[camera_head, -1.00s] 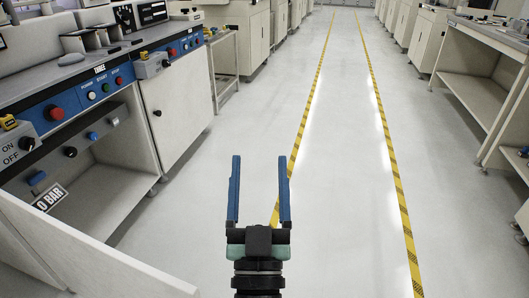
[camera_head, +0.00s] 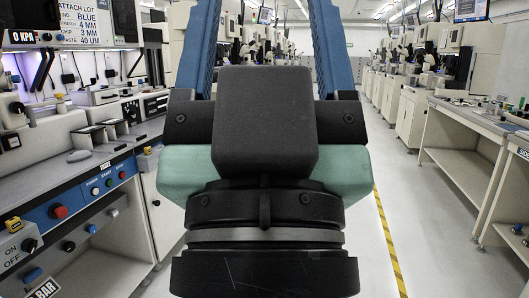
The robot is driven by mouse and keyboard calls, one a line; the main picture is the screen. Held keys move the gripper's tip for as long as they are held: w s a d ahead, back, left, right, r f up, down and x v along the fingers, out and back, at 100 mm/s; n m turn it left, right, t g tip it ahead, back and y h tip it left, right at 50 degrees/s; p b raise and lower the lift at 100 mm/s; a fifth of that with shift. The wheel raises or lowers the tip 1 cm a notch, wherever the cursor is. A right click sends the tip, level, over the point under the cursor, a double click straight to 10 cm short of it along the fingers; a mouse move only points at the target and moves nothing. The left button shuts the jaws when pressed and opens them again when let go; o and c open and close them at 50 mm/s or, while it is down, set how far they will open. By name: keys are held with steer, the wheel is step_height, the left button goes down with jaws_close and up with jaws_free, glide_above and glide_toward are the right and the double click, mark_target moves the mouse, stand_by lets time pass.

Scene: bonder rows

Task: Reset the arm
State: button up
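My gripper (camera_head: 264,30) fills the middle of the head view, raised close to the camera. Its dark body and green side pieces show, and two blue fingers reach up past the top edge. The fingers stand wide apart, with nothing visible between the parts that show. The fingertips are out of frame. The gripper hides much of the aisle behind it.
A bonder machine with a blue control panel (camera_head: 90,197) and a grey worktop stands close on the left. A workbench (camera_head: 470,140) stands on the right. The floor (camera_head: 425,240) between is clear, with a yellow-black tape line (camera_head: 388,240).

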step_height(320, 180, up, 25)
steer(key=p, duration=2.3)
steer(key=shift+r, duration=0.2)
steer(key=shift+c, duration=0.2)
